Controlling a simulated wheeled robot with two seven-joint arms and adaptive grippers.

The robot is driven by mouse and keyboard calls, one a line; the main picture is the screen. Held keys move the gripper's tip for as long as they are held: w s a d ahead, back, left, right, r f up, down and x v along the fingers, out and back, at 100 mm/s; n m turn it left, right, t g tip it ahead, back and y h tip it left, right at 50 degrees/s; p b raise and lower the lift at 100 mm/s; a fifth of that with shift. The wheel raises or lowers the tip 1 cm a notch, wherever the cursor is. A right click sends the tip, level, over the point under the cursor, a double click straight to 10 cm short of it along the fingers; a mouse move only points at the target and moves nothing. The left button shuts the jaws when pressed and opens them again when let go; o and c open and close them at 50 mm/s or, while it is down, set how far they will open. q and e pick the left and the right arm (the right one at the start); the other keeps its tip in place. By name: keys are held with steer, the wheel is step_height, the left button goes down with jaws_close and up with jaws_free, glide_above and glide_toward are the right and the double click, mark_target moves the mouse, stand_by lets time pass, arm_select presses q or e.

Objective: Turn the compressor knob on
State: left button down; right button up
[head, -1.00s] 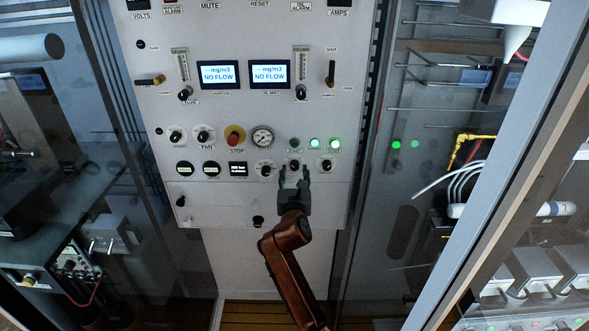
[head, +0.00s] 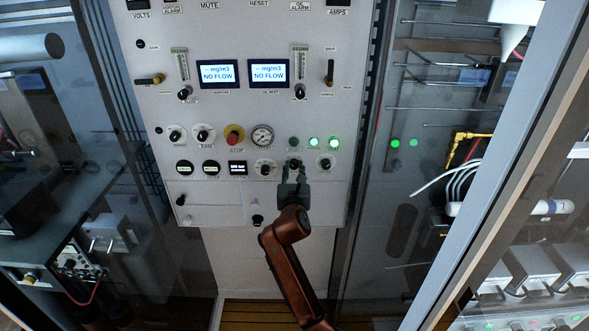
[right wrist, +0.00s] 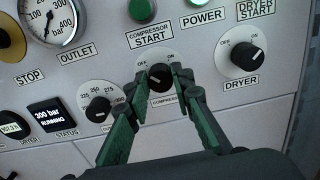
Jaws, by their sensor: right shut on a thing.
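The compressor knob (right wrist: 158,76) is a small black knob on a white round dial in the right wrist view, with OFF at its upper left and ON at its upper right. My right gripper (right wrist: 162,77) has its two fingertips closed on the sides of this knob. In the head view, the right gripper (head: 294,170) is at the lower right of the control panel (head: 220,120). The fingers and wrist hide part of the dial and label. Which way the knob points is hard to tell. My left gripper is not in view.
The dryer knob (right wrist: 244,56) is close on the right, and the outlet knob (right wrist: 99,108) close on the left. A green compressor start button (right wrist: 142,10) is above. The red stop button (head: 234,136) and pressure gauge (head: 262,137) are further left.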

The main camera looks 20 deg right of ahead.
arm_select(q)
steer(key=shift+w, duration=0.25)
arm_select(e)
jaws_close()
steer(key=m+p, duration=0.3)
steer(key=p, duration=0.1)
steer(key=shift+d+r+p, duration=0.1)
steer(key=shift+r+p, duration=0.05)
steer(key=shift+p, duration=0.15)
steer(key=shift+m+p, duration=0.35)
steer(key=shift+m, duration=0.55)
steer(key=m, duration=0.2)
steer(key=shift+f+m, duration=0.2)
steer(key=shift+m, duration=0.2)
steer(key=m, duration=0.2)
steer(key=shift+f+m, duration=0.1)
steer(key=shift+m, duration=0.3)
steer(key=m, duration=0.3)
steer(key=shift+m, duration=0.3)
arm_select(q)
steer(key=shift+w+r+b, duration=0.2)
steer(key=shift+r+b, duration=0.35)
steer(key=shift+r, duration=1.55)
arm_select(e)
steer(key=shift+f+m, duration=0.1)
steer(key=shift+m, duration=1.8)
